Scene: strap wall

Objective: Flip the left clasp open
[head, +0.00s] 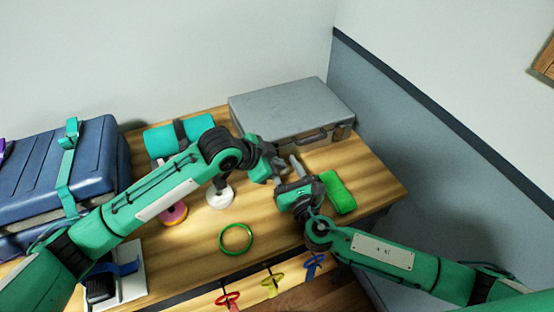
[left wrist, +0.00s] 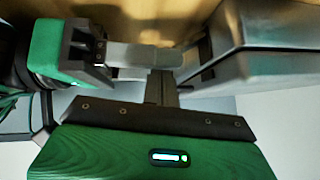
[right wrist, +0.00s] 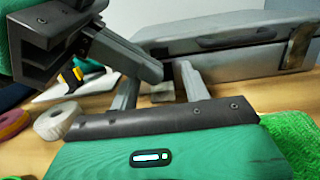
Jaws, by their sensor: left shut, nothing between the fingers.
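The grey case (head: 285,105) lies closed at the back of the table, its handle and a clasp on its right (head: 343,131) facing me. In the right wrist view the case (right wrist: 210,48) shows its handle and this brass-coloured clasp (right wrist: 299,46). The left clasp is not clearly visible; my left gripper covers that part of the front in the head view. My left gripper (head: 275,170) is shut and empty close in front of the case; whether it touches is unclear. My right gripper (head: 292,172) is open and empty beside it, fingers toward the case.
A green cloth (head: 340,192) lies right of my right gripper. A teal roll (head: 165,143), white roll (head: 219,200), pink roll (head: 173,218) and green ring (head: 235,250) lie to the left. A strapped blue suitcase (head: 97,165) stands far left. The wall is close on the right.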

